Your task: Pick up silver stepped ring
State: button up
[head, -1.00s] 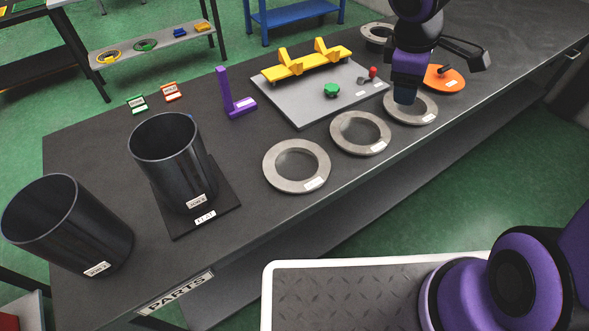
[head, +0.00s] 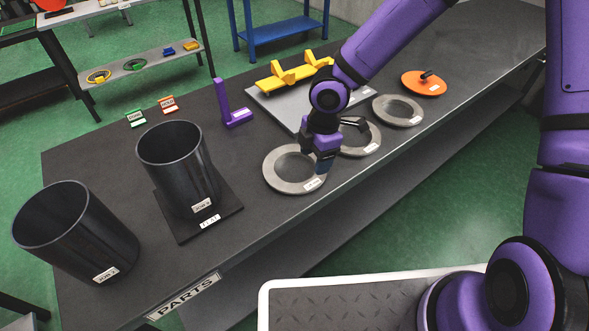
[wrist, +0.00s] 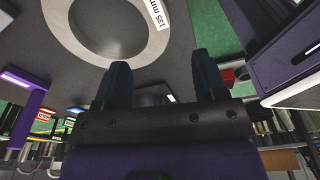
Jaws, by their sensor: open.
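Several flat silver-grey rings lie in a row on the dark bench; I cannot tell which is the stepped one. The nearest ring (head: 277,179) has a white label on its front rim. In the wrist view a silver ring (wrist: 64,32) with a label reading 135 mm shows at the top. My gripper (head: 322,165) is over the right part of the nearest ring and partly hides it. Its two dark fingers (wrist: 161,75) are apart with nothing held between them. I cannot tell whether the fingertips touch the ring.
Two more silver rings, a middle one (head: 372,148) and a farther one (head: 397,111), lie to the right. An orange disc (head: 424,84) is beyond them. Two tall dark cylinders (head: 178,165) (head: 75,235) stand left. A purple bracket (head: 236,117) and a grey plate (head: 283,107) lie behind.

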aim_at(307, 185)
jog(key=f, duration=0.3)
jog(key=a+f, duration=0.1)
jog(key=f, duration=0.6)
jog(key=shift+s+a, duration=0.1)
jog(key=shift+a, duration=0.1)
jog(key=shift+c, duration=0.2)
grip_shut()
